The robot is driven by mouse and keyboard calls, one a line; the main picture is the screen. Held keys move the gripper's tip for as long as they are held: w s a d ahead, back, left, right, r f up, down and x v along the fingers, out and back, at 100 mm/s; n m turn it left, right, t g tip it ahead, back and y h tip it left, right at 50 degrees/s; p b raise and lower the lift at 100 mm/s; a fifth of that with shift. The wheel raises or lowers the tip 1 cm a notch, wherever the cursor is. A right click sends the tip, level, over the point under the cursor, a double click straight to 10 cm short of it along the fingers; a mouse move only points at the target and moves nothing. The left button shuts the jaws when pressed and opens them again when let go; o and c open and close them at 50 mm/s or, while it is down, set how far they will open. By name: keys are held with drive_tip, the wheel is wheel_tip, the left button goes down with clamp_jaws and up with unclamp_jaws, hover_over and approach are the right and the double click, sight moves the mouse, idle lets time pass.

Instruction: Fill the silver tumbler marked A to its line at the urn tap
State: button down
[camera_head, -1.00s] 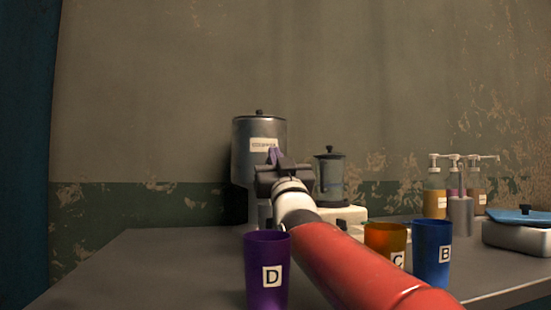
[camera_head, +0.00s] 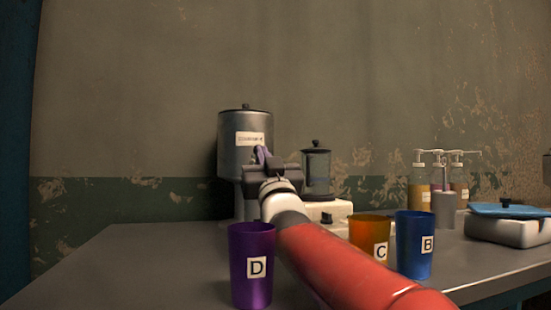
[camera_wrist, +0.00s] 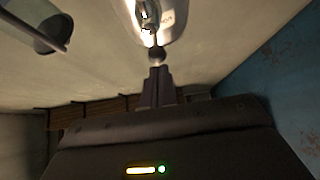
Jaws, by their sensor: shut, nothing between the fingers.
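The grey metal urn (camera_head: 235,158), with a black lid knob and a white label, stands at the back of the table. My gripper (camera_head: 262,155) is shut and empty, in front of the urn in the head view. In the wrist view, the closed fingers (camera_wrist: 157,88) point at a small dark knob (camera_wrist: 157,55) below a shiny labelled metal body, which looks like the urn (camera_wrist: 172,18). I cannot tell whether the fingertips touch the knob. No tumbler marked A can be made out. My arm hides the space below the tap.
Purple tumbler D (camera_head: 240,285), orange tumbler C (camera_head: 362,228) and blue tumbler B (camera_head: 407,255) stand around my arm. A blue-lidded box (camera_head: 505,230) sits right. The left tabletop is clear.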

drive_tip(key=s+d+b, duration=0.1)
drive_tip(key=s+d, duration=0.2)
drive_tip(key=s, duration=0.9)
drive_tip(key=shift+s+d+f, duration=0.2)
drive_tip(key=shift+d+f, duration=0.15)
drive_tip(key=shift+d, duration=0.05)
drive_tip(key=shift+r, duration=0.1)
